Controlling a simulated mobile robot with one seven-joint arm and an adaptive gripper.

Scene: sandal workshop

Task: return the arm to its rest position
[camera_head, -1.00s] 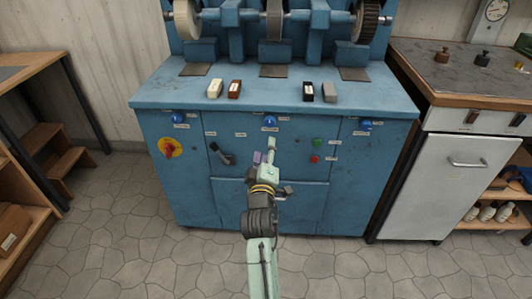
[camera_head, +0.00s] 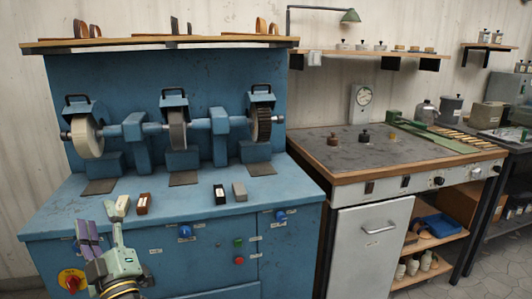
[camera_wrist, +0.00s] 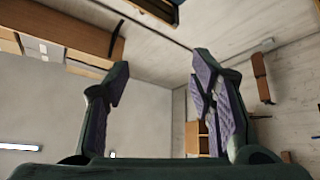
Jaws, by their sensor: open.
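My gripper (camera_head: 101,222) is at the lower left in the head view, in front of the blue grinding machine (camera_head: 205,258). Its fingers point up, with purple pads on the inner faces. In the wrist view the two fingers (camera_wrist: 160,68) stand well apart with nothing between them. The wrist camera looks up at the walls, ceiling and wooden shelving. The gripper overlaps the machine's front left edge in the picture; I cannot tell how far apart they are.
Small blocks, including a brown one (camera_head: 143,204) and a grey one (camera_head: 239,191), lie on the machine's ledge below the wheels (camera_head: 178,131). A red switch (camera_head: 72,282) is on its front. A grey-topped bench (camera_head: 385,155) stands to the right.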

